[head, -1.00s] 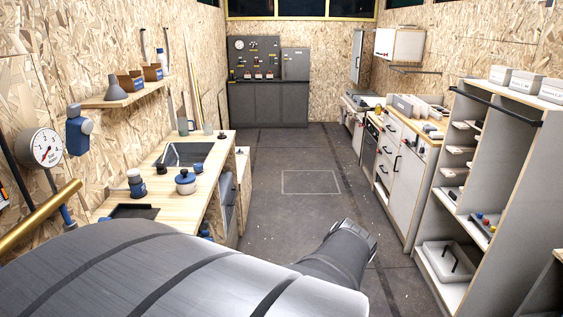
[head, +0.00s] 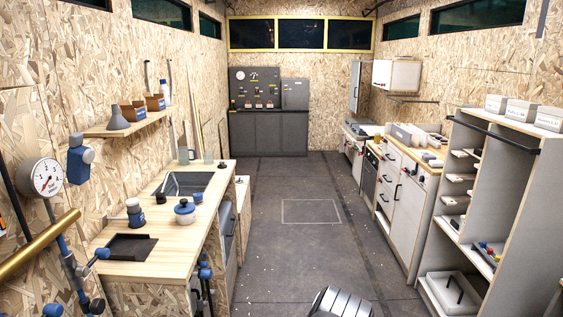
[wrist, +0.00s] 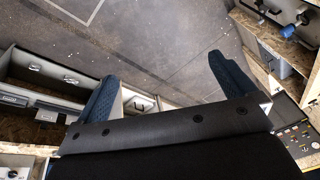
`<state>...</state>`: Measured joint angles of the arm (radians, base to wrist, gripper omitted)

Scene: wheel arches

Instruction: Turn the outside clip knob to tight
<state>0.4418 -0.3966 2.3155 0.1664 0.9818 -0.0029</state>
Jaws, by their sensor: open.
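I cannot tell for certain which part is the outside clip knob. In the head view, a blue clamp-like fitting (head: 205,272) with dark parts hangs at the front corner of the left counter. Another blue fitting (head: 75,268) with a dark knob (head: 97,306) is on the pipe below the gauge. In the wrist view, a small blue knob (wrist: 287,31) shows at the upper right, apart from my fingers. My gripper (wrist: 164,68) is open and empty, its two blue pads spread over the floor. The head view shows only a piece of my arm at the bottom edge.
The left counter (head: 190,227) holds a sink, a blue pot (head: 185,211) and a dark tray (head: 131,247). A brass pipe (head: 38,245) and a gauge (head: 42,177) are at the left wall. An open shelf unit (head: 495,170) stands right. The middle floor (head: 300,250) is clear.

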